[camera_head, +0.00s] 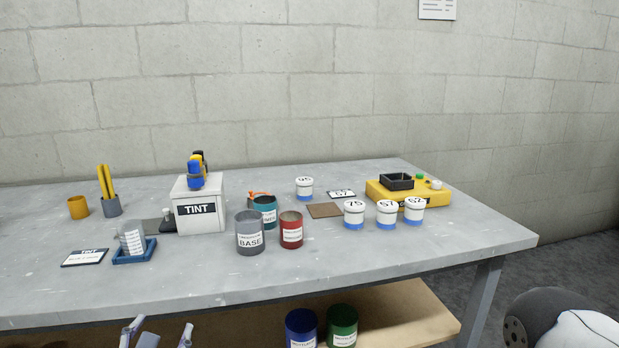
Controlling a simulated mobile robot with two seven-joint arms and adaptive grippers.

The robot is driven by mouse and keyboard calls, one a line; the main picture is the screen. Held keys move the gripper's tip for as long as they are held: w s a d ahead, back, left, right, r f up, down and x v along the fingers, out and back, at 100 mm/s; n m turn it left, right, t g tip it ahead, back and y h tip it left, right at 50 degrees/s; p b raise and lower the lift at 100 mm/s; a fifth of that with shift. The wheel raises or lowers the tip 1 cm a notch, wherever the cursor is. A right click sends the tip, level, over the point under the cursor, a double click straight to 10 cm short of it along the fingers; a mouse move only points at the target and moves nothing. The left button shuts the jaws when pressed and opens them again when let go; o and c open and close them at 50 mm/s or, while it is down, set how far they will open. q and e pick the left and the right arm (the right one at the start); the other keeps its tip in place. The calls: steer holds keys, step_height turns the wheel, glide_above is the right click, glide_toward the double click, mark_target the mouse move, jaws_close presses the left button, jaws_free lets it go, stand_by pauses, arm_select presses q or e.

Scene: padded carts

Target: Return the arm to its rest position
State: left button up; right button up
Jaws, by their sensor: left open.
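My left gripper (159,330) shows at the bottom edge of the head view, left of centre. Its pale fingertips are spread apart with nothing between them. It is in front of the grey workbench (330,262), low against its front edge, and appears clear of the things on top. The rest of the left arm is out of the picture. My right gripper is not in view; a rounded black and white part of my own body shows at the bottom right.
The bench holds a white TINT box (200,213), a grey BASE can (250,235), a red can (291,230), a yellow scale (408,194), several white-and-blue jars and a blue tray (134,254). A blue can (301,328) and a green can (342,326) stand on the lower shelf (405,310), right of my gripper.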

arm_select(q)
steer(key=s+d+f+m+g+h, duration=0.6)
steer(key=s+d+f+m, duration=0.4)
steer(key=s+f+m, duration=0.45)
steer(key=s+a+f+m+g+y, duration=0.1)
steer(key=s+a+m+g, duration=0.1)
steer(key=s+m+g, duration=0.2)
steer(key=s+a+f+m+g+y, duration=0.1)
steer(key=s+a+m+g, duration=0.1)
steer(key=s+m, duration=0.6)
steer(key=s+a+f+m+g+y+p, duration=0.1)
steer(key=s+m+g, duration=0.4)
steer(key=s, duration=0.9)
steer(key=shift+a+f+m+g+y, duration=0.3)
steer(key=shift+a+f+m, duration=0.25)
steer(key=shift+a, duration=0.4)
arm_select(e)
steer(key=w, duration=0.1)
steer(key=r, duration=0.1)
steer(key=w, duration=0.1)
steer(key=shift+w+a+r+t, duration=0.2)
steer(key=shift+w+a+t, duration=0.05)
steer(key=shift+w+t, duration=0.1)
